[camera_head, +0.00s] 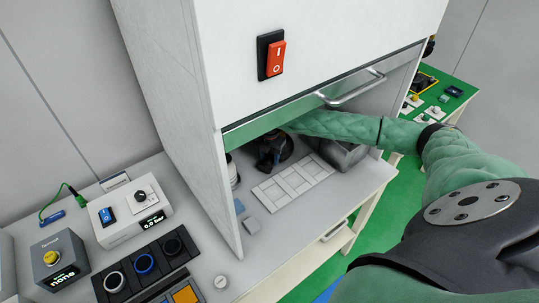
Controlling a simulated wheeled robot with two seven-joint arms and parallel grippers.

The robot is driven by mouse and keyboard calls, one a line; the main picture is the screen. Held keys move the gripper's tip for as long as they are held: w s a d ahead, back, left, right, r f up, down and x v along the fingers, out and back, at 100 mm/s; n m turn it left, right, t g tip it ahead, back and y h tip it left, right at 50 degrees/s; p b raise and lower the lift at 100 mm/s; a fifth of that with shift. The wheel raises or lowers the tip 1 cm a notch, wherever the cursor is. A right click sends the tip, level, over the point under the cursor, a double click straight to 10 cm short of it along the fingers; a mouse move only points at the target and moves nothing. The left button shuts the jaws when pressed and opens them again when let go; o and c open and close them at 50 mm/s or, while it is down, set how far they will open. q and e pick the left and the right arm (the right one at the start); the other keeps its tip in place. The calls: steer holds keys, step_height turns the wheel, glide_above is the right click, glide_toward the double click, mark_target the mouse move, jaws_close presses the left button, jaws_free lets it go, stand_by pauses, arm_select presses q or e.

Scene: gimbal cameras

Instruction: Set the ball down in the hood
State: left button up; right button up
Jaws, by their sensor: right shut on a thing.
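The hood (172,70) is a tall white cabinet on a pale bench, with a raised glass sash and a metal handle. My right arm comes in from the right and reaches under the sash. My dark right gripper (268,155) is inside the hood, low over its floor, behind a white gridded plate (293,183). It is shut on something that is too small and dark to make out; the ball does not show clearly. I cannot tell whether it touches the floor. My left gripper is not in view.
A grey box (343,153) stands in the hood on the right. A red switch (276,58) is on the hood front. Control boxes (128,212) stand outside, left.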

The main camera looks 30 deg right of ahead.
mark_target(270, 156)
steer(key=o, duration=1.3)
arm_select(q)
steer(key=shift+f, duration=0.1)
arm_select(e)
steer(key=shift+r, duration=0.1)
steer(key=shift+r, duration=0.2)
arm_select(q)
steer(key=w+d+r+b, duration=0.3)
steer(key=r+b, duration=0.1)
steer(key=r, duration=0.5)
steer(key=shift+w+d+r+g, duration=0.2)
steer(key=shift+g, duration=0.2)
arm_select(e)
step_height(270, 156, up, 12)
steer(key=shift+f, duration=0.25)
